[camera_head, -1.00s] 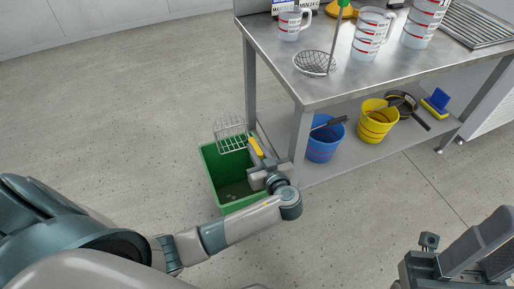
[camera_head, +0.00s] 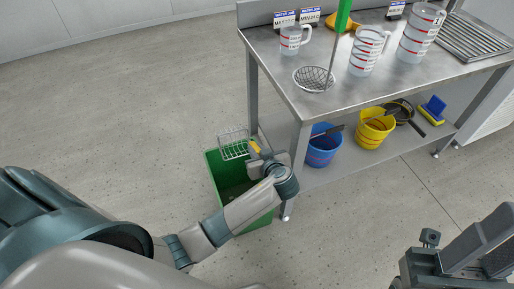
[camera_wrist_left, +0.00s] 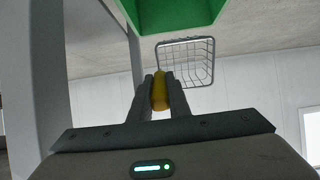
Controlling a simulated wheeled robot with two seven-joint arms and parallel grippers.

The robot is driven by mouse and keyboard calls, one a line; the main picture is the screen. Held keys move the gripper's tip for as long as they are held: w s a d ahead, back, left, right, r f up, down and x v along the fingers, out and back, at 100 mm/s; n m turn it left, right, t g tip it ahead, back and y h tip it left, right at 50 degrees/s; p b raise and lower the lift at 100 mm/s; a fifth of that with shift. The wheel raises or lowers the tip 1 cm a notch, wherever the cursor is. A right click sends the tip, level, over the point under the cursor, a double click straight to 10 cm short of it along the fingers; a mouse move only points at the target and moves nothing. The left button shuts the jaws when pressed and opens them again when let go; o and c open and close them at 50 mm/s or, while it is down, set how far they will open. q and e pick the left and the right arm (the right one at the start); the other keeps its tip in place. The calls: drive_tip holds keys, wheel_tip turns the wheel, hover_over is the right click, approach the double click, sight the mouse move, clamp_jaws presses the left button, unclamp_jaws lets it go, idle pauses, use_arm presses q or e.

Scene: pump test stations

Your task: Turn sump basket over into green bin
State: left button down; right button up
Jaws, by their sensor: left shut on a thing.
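The sump basket is a wire basket (camera_head: 234,144) with a yellow handle (camera_head: 254,147). It is above the far rim of the green bin (camera_head: 246,222), which stands on the floor left of the bench. My left gripper (camera_head: 262,155) is shut on the handle; its jaws are partly hidden behind my wrist in the head view. In the left wrist view the jaws (camera_wrist_left: 160,90) grip the yellow handle, with the wire basket (camera_wrist_left: 190,62) beyond and the green bin (camera_wrist_left: 175,14) at the top. The wrist picture is upside down. I see nothing in the basket. My right gripper (camera_head: 475,250) is at the lower right, away from everything.
The metal bench (camera_head: 350,92) is close right of the bin, its leg (camera_head: 300,165) near my left wrist. It carries a round strainer (camera_head: 314,79) and measuring jugs. A blue bucket (camera_head: 322,148) and a yellow bucket (camera_head: 374,128) are on its lower shelf. Floor left is clear.

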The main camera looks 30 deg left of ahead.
sight(254, 144)
use_arm(q)
drive_tip(key=r+h+p, duration=0.1)
drive_tip(key=p, duration=0.2)
drive_tip(key=w+a+r+g+h+p, duration=0.1)
drive_tip(key=r+p, duration=0.1)
drive_tip(key=p, duration=0.2)
drive_tip(key=shift+w+a+g, duration=0.15)
drive_tip(key=shift+a+g, duration=0.05)
drive_tip(key=shift+g, duration=0.1)
drive_tip(key=shift+w+a+p, duration=0.15)
drive_tip(key=shift+p, duration=0.45)
drive_tip(key=shift+f, duration=0.1)
